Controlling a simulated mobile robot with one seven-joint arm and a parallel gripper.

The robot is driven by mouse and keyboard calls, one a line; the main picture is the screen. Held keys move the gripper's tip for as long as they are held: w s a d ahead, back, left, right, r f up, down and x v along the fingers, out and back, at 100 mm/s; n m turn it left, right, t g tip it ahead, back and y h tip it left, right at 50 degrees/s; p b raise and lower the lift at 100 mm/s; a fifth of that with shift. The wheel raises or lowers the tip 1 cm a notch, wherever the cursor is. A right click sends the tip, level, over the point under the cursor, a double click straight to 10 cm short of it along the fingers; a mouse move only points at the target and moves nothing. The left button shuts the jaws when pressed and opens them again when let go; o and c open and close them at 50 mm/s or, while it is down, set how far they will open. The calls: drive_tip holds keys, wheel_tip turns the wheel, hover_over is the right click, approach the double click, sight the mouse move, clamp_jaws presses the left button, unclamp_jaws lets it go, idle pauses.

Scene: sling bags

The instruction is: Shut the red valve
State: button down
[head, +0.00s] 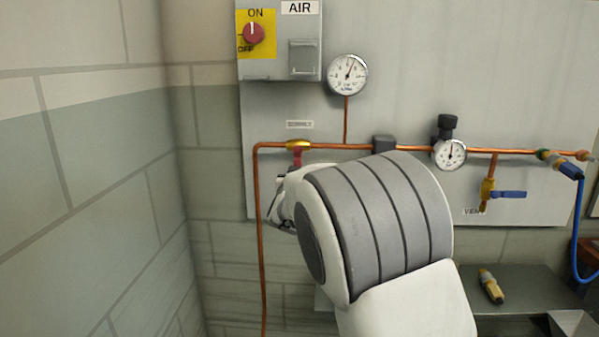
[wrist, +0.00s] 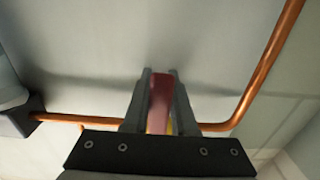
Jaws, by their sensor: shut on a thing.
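The red valve has a brass body (head: 298,144) on the horizontal copper pipe, near the pipe's left bend. Its red handle (head: 298,156) shows just below the body and appears to hang down, across the pipe. In the wrist view, the red handle (wrist: 160,100) sits between the two dark fingers of my gripper (wrist: 160,73), which is shut on it. There the handle stands roughly square to the pipe (wrist: 70,118). In the head view, my arm hides the lower end of the handle and most of my gripper.
Two gauges (head: 347,75) (head: 450,154) and a blue-handled vent valve (head: 508,194) are on the panel to the right. A red ON/OFF knob (head: 253,33) is above. A block wall (head: 90,180) stands close on the left. A brass fitting (head: 491,286) lies on a shelf.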

drive_tip(key=c, duration=0.7)
unclamp_jaws()
drive_tip(key=shift+s, duration=0.15)
drive_tip(key=s+p, duration=0.1)
drive_tip(key=s, duration=1.6)
drive_tip(key=shift+s+p, duration=0.1)
drive_tip(key=shift+p, duration=0.2)
drive_tip(key=s+d+f+g, duration=0.3)
drive_tip(key=s+d+g, duration=0.3)
drive_tip(key=s+d, duration=0.6)
drive_tip(key=s+d+f+g, duration=0.3)
drive_tip(key=s+d+g, duration=0.45)
drive_tip(key=s, duration=0.85)
drive_tip(key=shift+t, duration=0.55)
drive_tip(key=r+p, duration=0.4)
drive_tip(key=d+r+p, duration=0.1)
drive_tip(key=r+p, duration=0.3)
drive_tip(key=p, duration=0.1)
drive_tip(key=r+p, duration=0.4)
drive_tip(key=r, duration=0.1)
drive_tip(key=shift+s+d, duration=0.15)
drive_tip(key=shift+s, duration=0.1)
